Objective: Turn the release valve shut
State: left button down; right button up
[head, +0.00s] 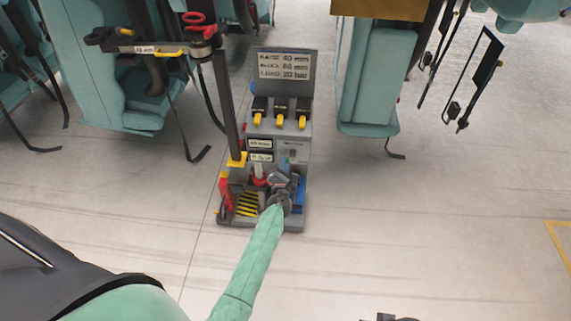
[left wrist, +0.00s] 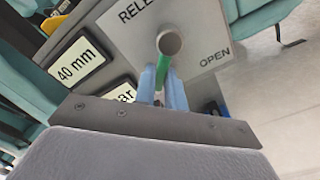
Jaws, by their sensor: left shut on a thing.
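The release valve shows in the left wrist view as a round metal hub (left wrist: 169,42) with a green lever (left wrist: 162,70) pointing down the picture. It sits on a grey plate (left wrist: 205,30) with the letters "RELE" and the word "OPEN" in sight; the rest of the lettering is hidden or out of frame. My left gripper (left wrist: 164,88) is shut on the green lever, with its pale blue fingers on either side. In the head view my left gripper (head: 280,182) is at the lower front of the grey console, covering part of it. Of my right gripper only a dark piece (head: 393,317) seems to show at the bottom edge.
The grey console (head: 283,85) carries a RAISE, BLOCK, LOAD sign (head: 285,66) and several yellow-handled levers (head: 279,120). A dark post (head: 228,105) and a red part (head: 226,195) stand at its left. Teal seats (head: 375,80) hang behind.

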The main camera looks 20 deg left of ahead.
jog(key=shift+s+d, duration=0.1)
dwell(0.3)
pick_arm(q)
jog(key=c, duration=1.5)
grip_release()
pick_arm(e)
jog(key=shift+r, duration=0.1)
pick_arm(q)
jog(key=shift+o, duration=0.2)
